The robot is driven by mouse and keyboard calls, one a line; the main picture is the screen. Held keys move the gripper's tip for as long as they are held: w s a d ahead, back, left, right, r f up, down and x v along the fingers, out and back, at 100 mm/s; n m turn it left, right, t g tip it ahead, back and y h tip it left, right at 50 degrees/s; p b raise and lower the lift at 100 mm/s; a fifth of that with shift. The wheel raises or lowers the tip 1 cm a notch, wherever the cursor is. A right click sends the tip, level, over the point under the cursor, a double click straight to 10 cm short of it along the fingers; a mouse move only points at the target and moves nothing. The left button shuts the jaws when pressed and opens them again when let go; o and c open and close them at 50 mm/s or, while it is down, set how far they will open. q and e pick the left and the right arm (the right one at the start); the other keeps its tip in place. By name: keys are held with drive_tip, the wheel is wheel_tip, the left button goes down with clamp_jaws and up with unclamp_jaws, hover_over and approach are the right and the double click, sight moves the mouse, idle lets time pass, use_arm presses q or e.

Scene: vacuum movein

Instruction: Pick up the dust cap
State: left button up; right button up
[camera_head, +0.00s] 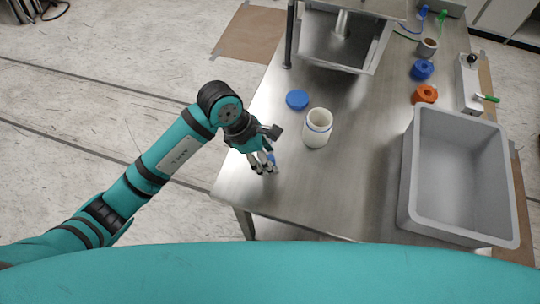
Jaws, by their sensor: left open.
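I cannot tell for sure which thing is the dust cap. My left gripper (264,170) is open and points down over the near left part of the table, in front of the blue cap. A small bit of blue (271,158) shows at its fingers; I cannot tell whether it is a separate object. My right gripper is not in view.
A large grey bin (408,190) stands on the right of the table (340,190). An orange part (425,94), a blue part (422,70) and a small cup (428,47) sit behind it. A metal frame (383,48) stands at the back. The table's near middle is clear.

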use_arm(q)
drive_tip(key=shift+x, duration=0.85)
drive_tip(key=shift+c, duration=0.3)
drive_tip(key=c, duration=0.7)
drive_tip(key=shift+r, duration=0.45)
drive_tip(key=shift+s+r+b, duration=0.25)
drive_tip(key=shift+r+b, duration=0.2)
drive_tip(key=shift+r, duration=0.15)
drive_tip(key=shift+s+r+b, duration=0.25)
drive_tip(key=shift+r+b, duration=0.2)
drive_tip(key=shift+r, duration=0.15)
drive_tip(key=s+r+b, duration=0.1)
drive_tip(key=s+b, duration=0.2)
drive_tip(key=s, duration=1.2)
drive_tip(key=shift+d+r+b, duration=0.35)
drive_tip(key=shift+d+r, duration=0.05)
